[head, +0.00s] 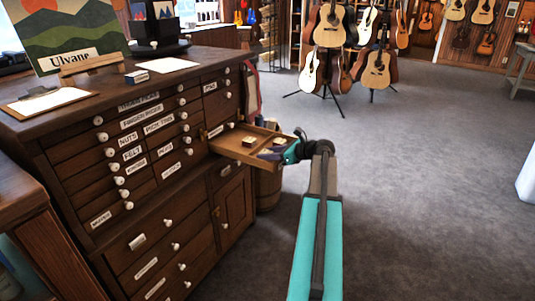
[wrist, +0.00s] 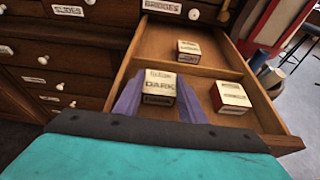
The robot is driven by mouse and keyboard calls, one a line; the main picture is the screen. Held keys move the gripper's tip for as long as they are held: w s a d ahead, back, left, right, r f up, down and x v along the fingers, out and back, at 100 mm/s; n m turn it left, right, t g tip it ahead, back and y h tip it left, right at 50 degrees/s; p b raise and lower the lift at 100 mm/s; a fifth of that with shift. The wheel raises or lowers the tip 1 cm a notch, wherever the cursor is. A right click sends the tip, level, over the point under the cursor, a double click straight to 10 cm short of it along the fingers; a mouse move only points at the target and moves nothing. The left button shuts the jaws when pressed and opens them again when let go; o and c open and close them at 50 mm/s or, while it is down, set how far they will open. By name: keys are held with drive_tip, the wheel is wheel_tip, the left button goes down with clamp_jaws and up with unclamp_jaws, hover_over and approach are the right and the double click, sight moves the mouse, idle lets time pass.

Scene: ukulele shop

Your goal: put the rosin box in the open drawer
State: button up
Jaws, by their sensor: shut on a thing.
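The open drawer (wrist: 155,50) juts out of the dark wooden cabinet; it also shows in the head view (head: 232,153). A divider splits it into compartments. My gripper (wrist: 160,95) has its purple fingers shut on the rosin box (wrist: 158,82), a small cream and dark red box labelled "DARK". The held box is over the drawer's near part; I cannot tell whether it touches the floor. In the head view my gripper (head: 277,150) reaches the drawer's outer end from the right, and the held box is hard to make out there.
One similar box (wrist: 188,48) lies in the drawer's far compartment and another (wrist: 230,96) in the near one, right of my fingers. A small box (head: 137,76) and clipboard (head: 45,101) are on the cabinet top. Guitars (head: 330,30) stand behind; carpet at right is clear.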

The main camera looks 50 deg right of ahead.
drive_tip(key=o, duration=0.8)
drive_tip(key=shift+s+a+f, duration=0.15)
drive_tip(key=shift+f, duration=0.6)
drive_tip(key=shift+c, duration=0.2)
drive_tip(key=shift+r, duration=0.1)
drive_tip(key=shift+r+b, duration=0.4)
drive_tip(key=shift+b, duration=0.15)
drive_tip(key=p+v, duration=0.2)
drive_tip(key=v, duration=1)
drive_tip(key=shift+r+p, duration=0.3)
drive_tip(key=shift+r, duration=0.1)
